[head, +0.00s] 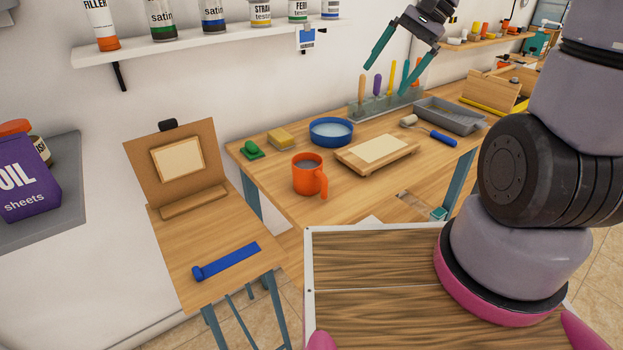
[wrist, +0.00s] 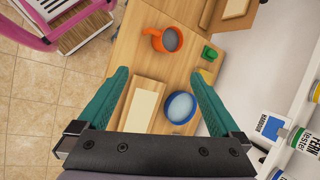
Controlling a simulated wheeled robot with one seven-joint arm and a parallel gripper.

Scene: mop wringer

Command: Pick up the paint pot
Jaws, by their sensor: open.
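An orange pot (head: 308,178) with a side handle and grey contents stands upright on the wooden workbench (head: 280,205), near its front left; it looks like the paint pot. It also shows in the wrist view (wrist: 158,42), beyond the fingertips. My gripper (head: 385,80) has teal fingers spread wide and nothing between them. It is above the back of the bench, up and to the right of the pot and clear of it. In the wrist view my gripper (wrist: 158,72) points down at the bench.
A blue bowl (head: 331,132), a wooden board (head: 360,160), a yellow sponge (head: 281,138) and a green item (head: 250,151) share the bench. A tool rack (head: 385,105) and grey tray (head: 450,115) are behind. A shelf of cans (head: 210,50) hangs on the wall.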

